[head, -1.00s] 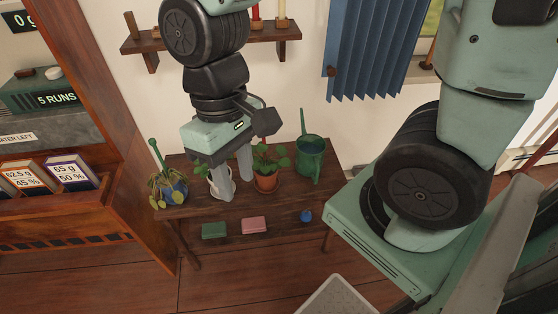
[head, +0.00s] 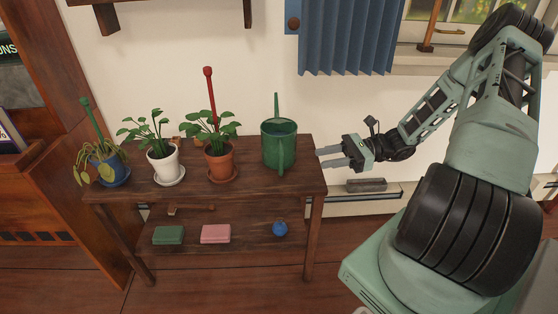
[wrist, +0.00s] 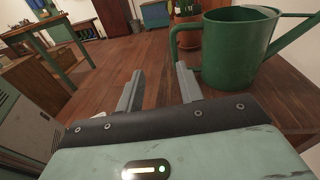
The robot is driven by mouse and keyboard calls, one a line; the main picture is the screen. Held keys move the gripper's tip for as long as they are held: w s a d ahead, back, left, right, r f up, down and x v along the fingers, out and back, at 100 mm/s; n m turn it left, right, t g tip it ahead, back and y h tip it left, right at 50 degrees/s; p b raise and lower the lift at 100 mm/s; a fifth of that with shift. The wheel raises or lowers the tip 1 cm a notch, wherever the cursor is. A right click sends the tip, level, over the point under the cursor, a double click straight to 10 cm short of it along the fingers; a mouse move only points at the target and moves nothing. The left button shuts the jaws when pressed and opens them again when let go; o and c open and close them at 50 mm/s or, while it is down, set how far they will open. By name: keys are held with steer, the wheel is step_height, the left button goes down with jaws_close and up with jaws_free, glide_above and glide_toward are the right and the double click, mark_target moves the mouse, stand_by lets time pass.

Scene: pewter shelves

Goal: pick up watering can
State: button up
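The green watering can (head: 279,147) stands upright at the right end of the wooden plant table (head: 232,187). In the wrist view the can (wrist: 238,48) fills the upper right, its curved handle towards the left and its spout pointing right. My gripper (head: 320,157) is just right of the can at the table's right edge, its fingers pointing left. In the wrist view my gripper (wrist: 158,80) has its fingers apart with nothing between them. The can's handle lies just beyond the right finger, and I see no clear contact.
A terracotta-potted plant (head: 220,163), a white-potted plant (head: 163,166) and a blue-potted drooping plant (head: 106,170) stand left of the can. The lower shelf holds a green block (head: 168,235), a pink block (head: 215,234) and a blue round item (head: 280,228). A blue curtain (head: 348,40) hangs behind.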

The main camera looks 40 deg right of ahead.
mark_target(278, 135)
steer(key=w+a+b, duration=0.1)
steer(key=w+a, duration=0.1)
steer(key=w+a+f+m+t+b, duration=0.1)
steer(key=a, duration=0.1)
steer(key=w+a+f+m+t+b, duration=0.1)
steer(key=w+a, duration=0.1)
steer(key=shift+w+a+f+b, duration=0.15)
steer(key=shift+w+f+b, duration=0.05)
steer(key=shift+w+b, duration=0.1)
steer(key=shift+b+x, duration=1.15)
steer(key=shift+x, duration=1.85)
steer(key=shift+c, duration=0.4)
jaws_close()
steer(key=shift+r, duration=0.1)
